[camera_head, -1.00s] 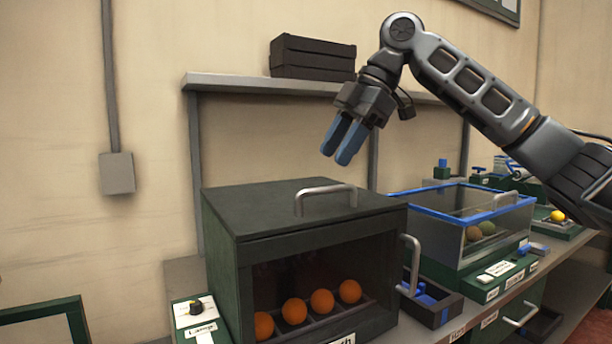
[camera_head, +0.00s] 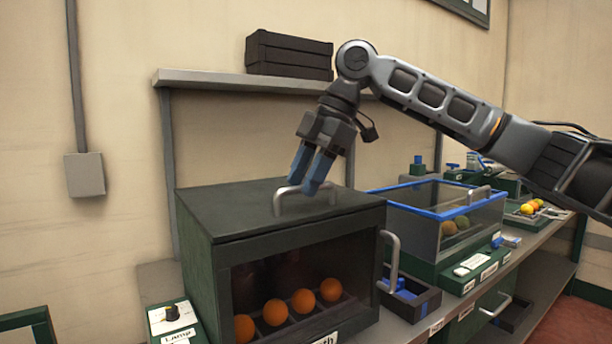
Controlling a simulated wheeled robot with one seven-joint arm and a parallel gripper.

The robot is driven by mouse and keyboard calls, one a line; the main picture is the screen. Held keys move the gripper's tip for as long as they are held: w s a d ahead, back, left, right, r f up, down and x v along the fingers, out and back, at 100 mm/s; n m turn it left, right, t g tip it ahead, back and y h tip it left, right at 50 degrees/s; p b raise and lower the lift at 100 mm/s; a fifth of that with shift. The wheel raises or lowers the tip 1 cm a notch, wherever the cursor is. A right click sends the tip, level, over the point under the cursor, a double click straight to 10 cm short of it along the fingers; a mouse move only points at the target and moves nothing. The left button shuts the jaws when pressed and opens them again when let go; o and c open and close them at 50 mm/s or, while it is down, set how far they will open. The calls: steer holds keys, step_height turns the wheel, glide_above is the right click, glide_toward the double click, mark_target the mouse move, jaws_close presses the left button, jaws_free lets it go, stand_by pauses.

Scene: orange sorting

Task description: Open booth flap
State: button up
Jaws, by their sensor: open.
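The booth (camera_head: 196,240) is a dark green box with a dark front window; several oranges (camera_head: 275,312) sit in a row inside. Its flat top flap (camera_head: 240,212) lies closed and carries a grey bar handle (camera_head: 279,202). A second, upright handle (camera_head: 393,262) is at the booth's right front edge. My gripper (camera_head: 306,186) points down at the top handle, its blue fingers open. The fingers overlap the bar's right part in the picture; I cannot tell whether they touch it.
A shelf (camera_head: 215,83) with a black crate (camera_head: 290,56) runs along the wall behind. To the right stand a blue-rimmed clear bin (camera_head: 470,236) holding fruit and a small dark tray (camera_head: 412,306). A lamp control box (camera_head: 176,318) is at the booth's left.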

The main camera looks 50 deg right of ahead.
jaws_close()
stand_by(0.3)
stand_by(0.3)
